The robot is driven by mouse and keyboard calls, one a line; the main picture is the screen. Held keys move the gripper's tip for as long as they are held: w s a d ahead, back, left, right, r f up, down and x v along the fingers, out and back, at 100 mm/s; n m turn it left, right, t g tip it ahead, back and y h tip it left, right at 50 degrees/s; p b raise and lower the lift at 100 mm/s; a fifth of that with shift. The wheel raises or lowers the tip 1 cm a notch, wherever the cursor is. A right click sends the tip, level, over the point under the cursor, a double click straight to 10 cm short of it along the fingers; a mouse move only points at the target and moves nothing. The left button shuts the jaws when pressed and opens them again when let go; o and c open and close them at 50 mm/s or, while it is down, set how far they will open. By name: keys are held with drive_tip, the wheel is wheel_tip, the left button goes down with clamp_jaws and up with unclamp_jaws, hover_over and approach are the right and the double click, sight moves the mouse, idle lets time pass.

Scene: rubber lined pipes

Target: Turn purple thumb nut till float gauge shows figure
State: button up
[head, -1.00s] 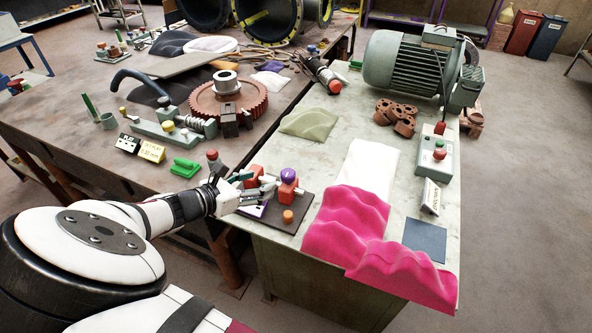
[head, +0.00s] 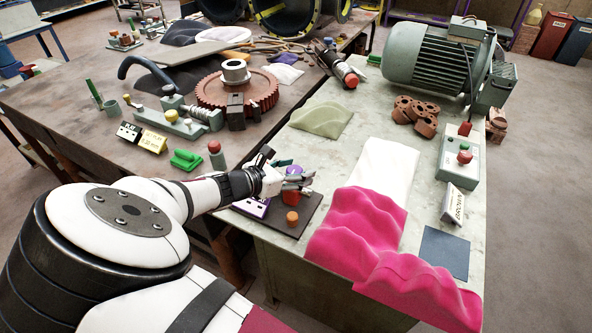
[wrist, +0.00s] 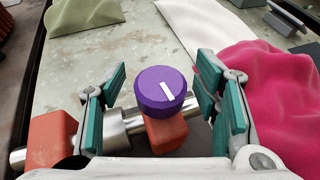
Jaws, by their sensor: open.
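The purple thumb nut (wrist: 160,92) is a round knob with a white pointer mark, on top of a red-orange block (wrist: 166,132) on a steel rod (wrist: 122,124). In the wrist view it sits between the open fingers of my gripper (wrist: 163,95), apart from both finger pads. In the head view my gripper (head: 297,182) is over the fixture on a dark base plate (head: 265,222), and only a bit of the purple nut (head: 293,170) shows behind it. An orange knob (head: 292,217) stands at the plate's front. I cannot make out the float gauge or its figure.
Pink cloth (head: 355,235) lies close to the right of the fixture, with white cloth (head: 384,168) behind it. A green cloth (head: 322,119) lies farther back. A red-topped post (head: 215,155) stands to the left on the brown table.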

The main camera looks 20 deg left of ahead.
drive_tip(key=c, duration=1.2)
drive_tip(key=m+h+b, duration=0.1)
drive_tip(key=m+g+h+b, duration=0.1)
drive_tip(key=shift+w+f+m+g+h+b, duration=0.15)
drive_tip(key=shift+m+g+h+b, duration=0.15)
drive_tip(key=shift+m+h, duration=0.1)
drive_tip(key=m+g+h+b, duration=0.2)
drive_tip(key=m+g+b, duration=0.1)
drive_tip(key=b, duration=0.1)
drive_tip(key=shift+f+h, duration=0.1)
drive_tip(key=shift+h, duration=0.3)
drive_tip(key=m+g+h+b, duration=0.1)
drive_tip(key=m+g+b, duration=0.1)
drive_tip(key=m+b, duration=0.1)
drive_tip(key=shift+g+h+b, duration=0.3)
drive_tip(key=shift+g+b, duration=0.1)
drive_tip(key=shift+b, duration=0.2)
drive_tip(key=shift+m+g+b, duration=0.7)
drive_tip(key=shift+b, duration=0.1)
drive_tip(key=shift+s+r+h, duration=0.25)
drive_tip(key=shift+h, duration=0.05)
